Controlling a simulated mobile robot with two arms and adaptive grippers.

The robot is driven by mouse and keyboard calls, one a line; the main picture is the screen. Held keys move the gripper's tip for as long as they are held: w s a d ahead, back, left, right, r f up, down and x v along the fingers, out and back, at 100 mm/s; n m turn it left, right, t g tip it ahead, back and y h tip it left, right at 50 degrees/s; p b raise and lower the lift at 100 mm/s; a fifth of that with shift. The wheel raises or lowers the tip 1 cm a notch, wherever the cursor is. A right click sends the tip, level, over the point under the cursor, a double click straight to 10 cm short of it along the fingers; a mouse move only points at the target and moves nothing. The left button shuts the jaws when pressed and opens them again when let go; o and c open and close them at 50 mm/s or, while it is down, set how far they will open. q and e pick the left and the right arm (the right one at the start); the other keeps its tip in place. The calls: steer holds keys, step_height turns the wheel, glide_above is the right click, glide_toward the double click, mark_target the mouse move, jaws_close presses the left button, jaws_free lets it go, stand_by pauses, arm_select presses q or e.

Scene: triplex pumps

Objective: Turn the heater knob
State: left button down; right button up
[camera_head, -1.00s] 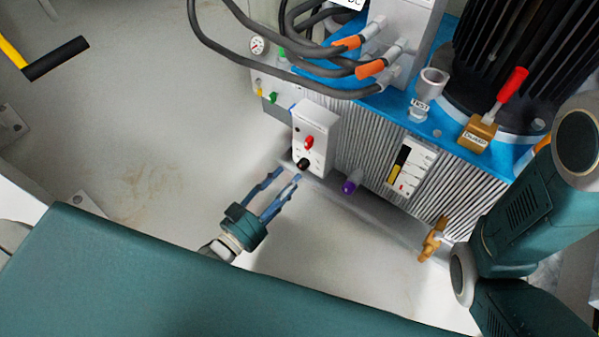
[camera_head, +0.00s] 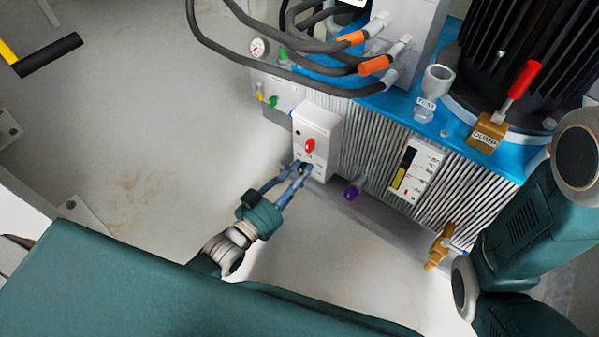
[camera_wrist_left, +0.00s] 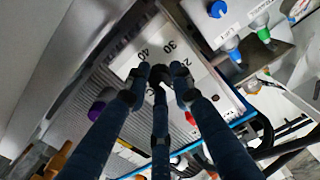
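The heater knob is a small black knob (camera_wrist_left: 160,74) on the lower front of a white control box (camera_head: 318,125), below a red switch (camera_head: 309,146). In the left wrist view a dial marked 20, 30, 40 surrounds it. My left gripper (camera_head: 302,168) reaches it from the lower left. Its three fingers (camera_wrist_left: 160,84) stand apart around the knob, with small gaps showing. Whether any fingertip touches it I cannot tell. The fingers partly hide the knob in the head view. My right gripper is out of view; only links of that arm show at the right.
A purple plug (camera_head: 353,188) and a level gauge (camera_head: 414,172) are to the right of the box. A brass valve (camera_head: 438,247) sits lower right. Thick grey hoses (camera_head: 290,78) hang above.

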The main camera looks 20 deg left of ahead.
arm_select(q)
steer(key=shift+r, duration=0.1)
steer(key=shift+a+n+p, duration=0.1)
steer(key=shift+n+p, duration=3.7)
steer(key=shift+n, duration=2)
steer(key=c, duration=1.5)
jaws_free()
